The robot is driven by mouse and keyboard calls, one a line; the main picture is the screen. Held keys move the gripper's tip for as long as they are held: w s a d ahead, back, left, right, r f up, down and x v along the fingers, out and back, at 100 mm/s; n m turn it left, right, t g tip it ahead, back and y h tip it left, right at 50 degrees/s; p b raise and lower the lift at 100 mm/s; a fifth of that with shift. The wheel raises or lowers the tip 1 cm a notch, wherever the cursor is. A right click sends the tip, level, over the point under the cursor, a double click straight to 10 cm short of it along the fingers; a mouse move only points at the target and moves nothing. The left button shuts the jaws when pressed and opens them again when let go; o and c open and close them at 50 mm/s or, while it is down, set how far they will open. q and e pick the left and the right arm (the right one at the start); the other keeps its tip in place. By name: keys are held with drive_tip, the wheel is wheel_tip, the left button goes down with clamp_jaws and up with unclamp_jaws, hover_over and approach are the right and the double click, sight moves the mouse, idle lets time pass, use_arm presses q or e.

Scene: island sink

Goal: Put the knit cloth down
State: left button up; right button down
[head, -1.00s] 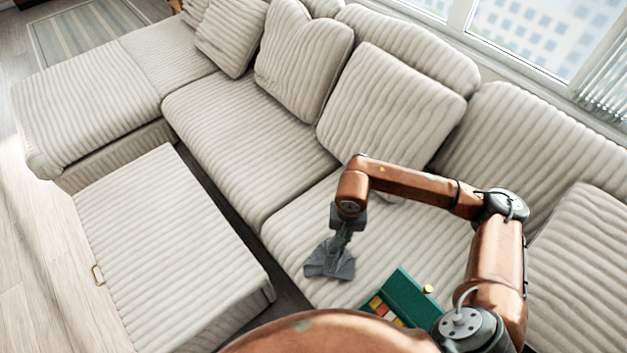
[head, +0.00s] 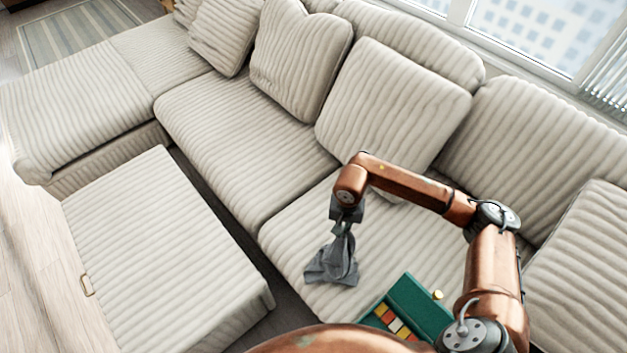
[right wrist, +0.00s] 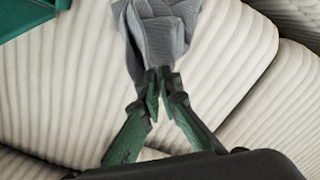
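The knit cloth (head: 333,262) is grey and hangs bunched from my right gripper (head: 346,226) in the head view. Its lower end spreads out over the front part of the sofa seat; I cannot tell whether it touches the seat. In the right wrist view, the fingertips of the right gripper (right wrist: 160,78) are close together on the narrow gathered part of the cloth (right wrist: 158,35). The cloth fans out beyond the fingers. My left gripper is not in view.
A beige ribbed sofa (head: 243,143) with loose cushions fills the scene. A green case (head: 421,303) with coloured blocks lies open on the seat, right of the cloth. A ribbed ottoman (head: 160,250) stands at left. The seat left of the cloth is clear.

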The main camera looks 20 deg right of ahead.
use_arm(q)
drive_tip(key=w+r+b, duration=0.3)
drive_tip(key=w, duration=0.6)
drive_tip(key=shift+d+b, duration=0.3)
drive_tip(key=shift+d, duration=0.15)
use_arm(e)
drive_tip(key=w+d+f, duration=0.2)
drive_tip(key=w+f, duration=0.4)
drive_tip(key=f, duration=0.3)
drive_tip(key=shift+w+f, duration=0.2)
drive_tip(key=shift+f, duration=0.15)
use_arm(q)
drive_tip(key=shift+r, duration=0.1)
use_arm(e)
drive_tip(key=c, duration=2.6)
unclamp_jaws()
drive_tip(key=o, duration=1.1)
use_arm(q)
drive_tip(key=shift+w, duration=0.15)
use_arm(e)
drive_tip(key=shift+o, duration=0.2)
drive_tip(key=shift+r, duration=0.1)
wheel_tip(320, 180, up, 12)
